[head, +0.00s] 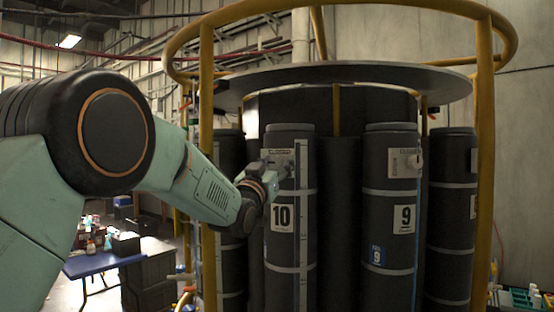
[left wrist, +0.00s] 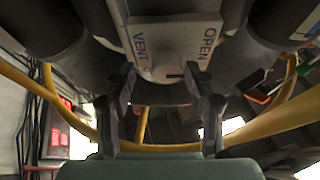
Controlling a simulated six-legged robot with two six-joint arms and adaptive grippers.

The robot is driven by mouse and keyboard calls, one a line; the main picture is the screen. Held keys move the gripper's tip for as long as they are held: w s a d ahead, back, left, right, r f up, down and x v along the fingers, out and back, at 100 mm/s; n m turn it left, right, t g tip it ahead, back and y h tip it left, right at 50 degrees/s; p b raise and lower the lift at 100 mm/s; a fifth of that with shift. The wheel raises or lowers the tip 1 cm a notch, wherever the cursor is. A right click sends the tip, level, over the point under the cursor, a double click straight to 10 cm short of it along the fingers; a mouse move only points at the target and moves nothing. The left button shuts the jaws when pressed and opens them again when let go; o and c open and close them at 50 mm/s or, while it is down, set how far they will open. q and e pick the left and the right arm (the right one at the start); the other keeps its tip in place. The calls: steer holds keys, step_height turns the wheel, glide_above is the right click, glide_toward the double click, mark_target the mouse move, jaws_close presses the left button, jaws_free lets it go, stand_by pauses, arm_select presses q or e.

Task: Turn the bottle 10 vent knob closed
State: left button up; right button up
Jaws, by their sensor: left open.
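Bottle 10 (head: 284,248) is a dark upright cylinder with a white "10" label in the rosette, near the middle of the head view. Its pale vent plate (head: 275,154) is near the top, partly covered by my left gripper (head: 276,168). In the left wrist view the plate (left wrist: 180,32) reads "VENT" and "OPEN". The pale vent knob (left wrist: 167,70), with a dark mark, sits at the plate's near edge. My left gripper (left wrist: 166,88) is open, with one finger on each side of the knob; I cannot tell if they touch it. My right gripper is not in view.
Bottle 9 (head: 388,270) stands to the right with its own knob (head: 415,162). A yellow frame post (head: 484,170) and top ring surround the rosette. A blue table (head: 105,262) with small items stands at lower left.

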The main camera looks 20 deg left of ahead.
arm_select(q)
steer(key=shift+w+a+f, duration=0.15)
steer(key=shift+w+a, duration=0.2)
steer(key=shift+a, duration=0.35)
steer(key=shift+s+d, duration=0.25)
steer(key=shift+d, duration=0.05)
steer(key=shift+c, duration=1.2)
steer(key=shift+d, duration=0.35)
steer(key=c, duration=0.3)
steer(key=shift+a, duration=0.4)
steer(key=c, duration=0.3)
steer(key=shift+c, duration=0.8)
steer(key=shift+d, duration=0.15)
jaws_close()
